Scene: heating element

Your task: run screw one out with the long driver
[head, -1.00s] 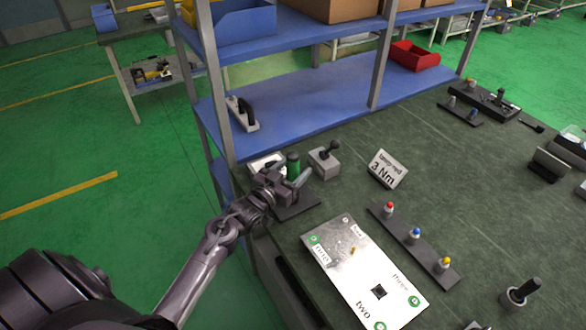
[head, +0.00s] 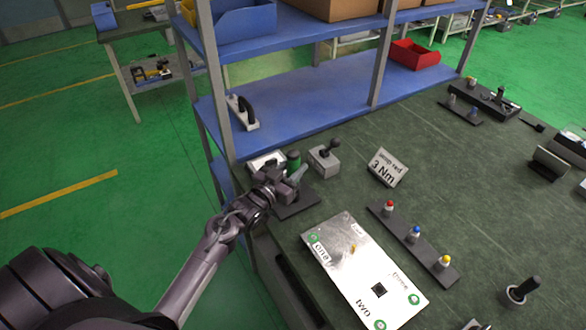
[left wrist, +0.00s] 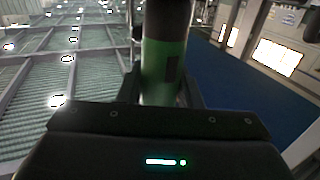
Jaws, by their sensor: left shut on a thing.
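My left gripper (head: 289,178) is at the left end of the workbench, over a dark flat base (head: 298,205). It is shut on a green and black upright driver (head: 293,160). In the left wrist view the driver's green handle (left wrist: 163,60) stands between the fingers; its lower end is hidden. To the right of the gripper lies a silver plate (head: 340,265) marked one, two and three, with a green-ringed screw spot at each label. The spot at label one (head: 315,237) is nearest the gripper. My right gripper is not in view.
A grey block with a black lever (head: 325,160) stands just beyond the gripper. A 3 Nm sign (head: 387,168) and a dark strip with red, blue and yellow knobs (head: 401,226) stand further right. A blue shelf rack (head: 300,105) rises behind the bench.

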